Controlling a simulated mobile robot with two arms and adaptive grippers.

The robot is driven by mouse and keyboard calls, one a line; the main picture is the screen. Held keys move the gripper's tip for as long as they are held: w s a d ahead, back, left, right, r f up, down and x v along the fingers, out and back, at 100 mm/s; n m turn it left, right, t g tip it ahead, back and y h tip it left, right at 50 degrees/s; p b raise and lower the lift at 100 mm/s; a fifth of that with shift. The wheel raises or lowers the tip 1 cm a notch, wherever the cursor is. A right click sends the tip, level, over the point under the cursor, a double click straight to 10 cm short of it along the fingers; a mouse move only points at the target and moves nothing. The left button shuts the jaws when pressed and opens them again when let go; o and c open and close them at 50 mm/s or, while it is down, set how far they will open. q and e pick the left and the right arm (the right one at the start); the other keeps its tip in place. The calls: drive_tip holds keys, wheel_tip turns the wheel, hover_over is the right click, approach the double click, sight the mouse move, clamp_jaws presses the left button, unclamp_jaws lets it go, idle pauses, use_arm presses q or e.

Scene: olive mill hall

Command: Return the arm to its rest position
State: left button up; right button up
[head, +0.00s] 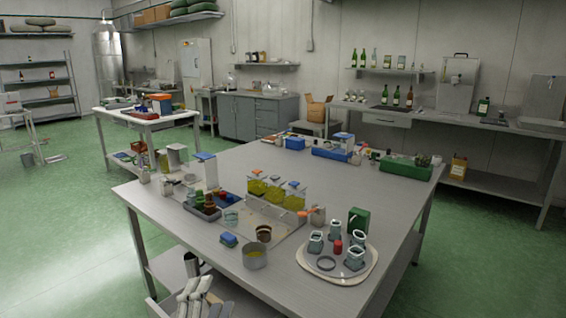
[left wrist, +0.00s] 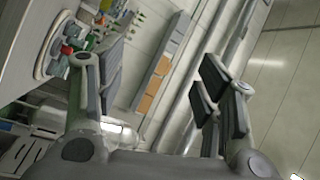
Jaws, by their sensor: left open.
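My left gripper (head: 196,295) shows at the bottom edge of the head view, low in front of the table's near left side. My right gripper is in neither view.
A metal cup (head: 255,256) stands near the table's front edge. An oval tray (head: 337,271) with several small glass vessels lies to its right. Jars with yellow contents (head: 257,189) stand mid-table. A jug (head: 192,264) is on the lower shelf. Green floor at left is open.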

use_arm(q)
drive_tip(key=s+a+f+n+g+y, duration=0.2)
drive_tip(key=s+a+f+n+g, duration=0.25)
drive_tip(key=f, duration=0.35)
drive_tip(key=s+a+f+n+g+y, duration=0.2)
drive_tip(key=s+a+f+n+g, duration=0.25)
drive_tip(key=f, duration=0.45)
drive_tip(key=s+d+f+n+g+h, duration=0.15)
drive_tip(key=s+f+g, duration=0.25)
drive_tip(key=s, duration=0.5)
drive_tip(key=s+d+f+n+g, duration=0.1)
drive_tip(key=s+f+n+g, duration=0.15)
drive_tip(key=s, duration=0.65)
wheel_tip(320, 180, down, 24)
drive_tip(key=g+p, duration=0.2)
drive_tip(key=s+a+f+p, duration=0.2)
drive_tip(key=s+a+f, duration=0.1)
drive_tip(key=s+f, duration=1.2)
drive_tip(key=shift+s+m+g, duration=0.4)
drive_tip(key=shift+s+g, duration=0.05)
drive_tip(key=shift+s, duration=0.65)
